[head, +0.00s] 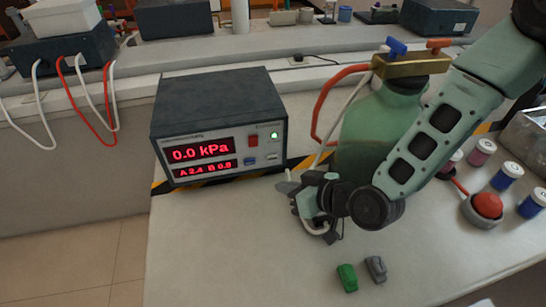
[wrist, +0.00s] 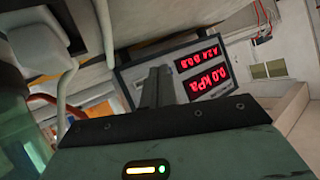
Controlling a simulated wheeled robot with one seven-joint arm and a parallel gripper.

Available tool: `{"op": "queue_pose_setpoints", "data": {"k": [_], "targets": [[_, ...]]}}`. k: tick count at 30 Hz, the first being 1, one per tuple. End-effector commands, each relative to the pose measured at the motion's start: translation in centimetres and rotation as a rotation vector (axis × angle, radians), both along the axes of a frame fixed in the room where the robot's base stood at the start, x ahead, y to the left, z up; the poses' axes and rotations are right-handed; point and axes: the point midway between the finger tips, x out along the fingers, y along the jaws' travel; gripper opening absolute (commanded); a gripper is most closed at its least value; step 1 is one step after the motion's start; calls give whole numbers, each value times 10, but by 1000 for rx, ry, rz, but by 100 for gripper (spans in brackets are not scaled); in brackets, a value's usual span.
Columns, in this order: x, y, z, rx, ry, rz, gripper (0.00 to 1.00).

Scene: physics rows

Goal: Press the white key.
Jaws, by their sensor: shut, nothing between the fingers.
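The dark instrument box (head: 212,105) stands on the bench with red readouts of 0.0 kPa and A 2.4 B 0.8. At the right of its front panel are a red key (head: 253,140), a blue key (head: 250,161) and a small pale key (head: 271,157), which looks like the white key. My gripper (head: 284,183) is shut and empty, just right of and below the panel, apart from the keys. In the wrist view the shut fingers (wrist: 155,87) stand in front of the upside-down panel (wrist: 205,72) and hide part of it; I cannot make out the white key there.
A green bottle (head: 368,135) with a brass cap and hoses stands right of the box, behind my arm. Green (head: 347,277) and grey (head: 376,268) small blocks lie in front. A red knob (head: 487,205) and several jars are at right. The front bench is mostly clear.

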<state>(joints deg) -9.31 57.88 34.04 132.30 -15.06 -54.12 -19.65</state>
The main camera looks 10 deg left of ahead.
Motion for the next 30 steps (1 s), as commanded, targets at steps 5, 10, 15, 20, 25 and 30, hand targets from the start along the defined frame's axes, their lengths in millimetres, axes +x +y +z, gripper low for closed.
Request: {"op": "queue_pose_setpoints", "data": {"k": [5, 10, 15, 20, 25, 30], "targets": [[25, 11, 1, 1, -3, -2, 0], [42, 20, -1, 1, -2, -1, 0], [51, 25, 0, 0, -1, 0, 0], [54, 26, 0, -1, 0, 2, 0], [54, 26, 0, -1, 0, 2, 0], [54, 26, 0, -1, 0, 1, 0]]}}
